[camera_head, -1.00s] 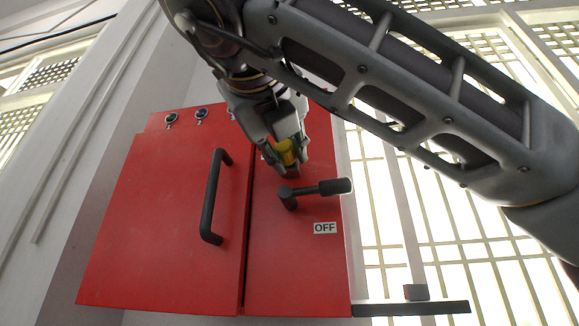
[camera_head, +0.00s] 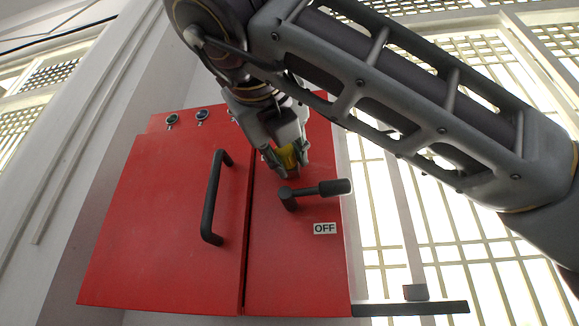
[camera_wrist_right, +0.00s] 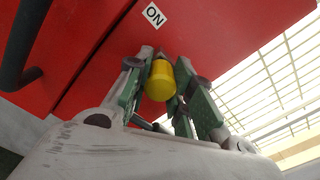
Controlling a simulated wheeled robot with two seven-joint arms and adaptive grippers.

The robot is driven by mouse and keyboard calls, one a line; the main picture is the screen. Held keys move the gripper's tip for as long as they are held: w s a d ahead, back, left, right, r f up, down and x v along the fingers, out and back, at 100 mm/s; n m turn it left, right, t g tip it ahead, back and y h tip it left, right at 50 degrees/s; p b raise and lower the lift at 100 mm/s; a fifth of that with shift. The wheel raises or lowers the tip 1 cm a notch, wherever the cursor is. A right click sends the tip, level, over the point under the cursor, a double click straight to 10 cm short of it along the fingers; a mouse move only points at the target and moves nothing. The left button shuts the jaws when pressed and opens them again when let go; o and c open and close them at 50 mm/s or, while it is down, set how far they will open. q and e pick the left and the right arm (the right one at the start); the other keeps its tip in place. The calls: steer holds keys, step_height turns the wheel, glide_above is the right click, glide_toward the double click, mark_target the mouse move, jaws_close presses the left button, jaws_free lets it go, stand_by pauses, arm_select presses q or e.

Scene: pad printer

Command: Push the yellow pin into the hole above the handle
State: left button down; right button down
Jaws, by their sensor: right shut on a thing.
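The yellow pin (camera_head: 287,157) is between the fingers of my right gripper (camera_head: 284,168), which is shut on it. In the right wrist view the yellow pin (camera_wrist_right: 160,80) shows its rounded end between the green-padded fingers, against the red panel. The black handle (camera_head: 316,190) sits on the red panel just below the gripper, its grip pointing right. The hole above the handle is hidden behind the gripper and pin. I cannot tell whether the pin's far end is in the hole. My left gripper is not in view.
The red cabinet (camera_head: 160,230) has a black door pull (camera_head: 212,197) left of the gripper and round knobs (camera_head: 201,115) along its top. An OFF label (camera_head: 325,228) is below the handle; an ON label (camera_wrist_right: 154,15) shows in the wrist view. A dark ledge (camera_head: 410,308) is at lower right.

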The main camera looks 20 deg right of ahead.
steer(key=shift+w+d, duration=0.1)
steer(key=c, duration=1.5)
jaws_free()
steer(key=o, duration=0.3)
steer(key=shift+w+d, duration=0.1)
steer(key=shift+w, duration=0.15)
steer(key=shift+o, duration=0.2)
steer(key=shift+s, duration=0.1)
steer(key=shift+v, duration=1)
steer(key=shift+b+v, duration=0.85)
steer(key=shift+v, duration=1.25)
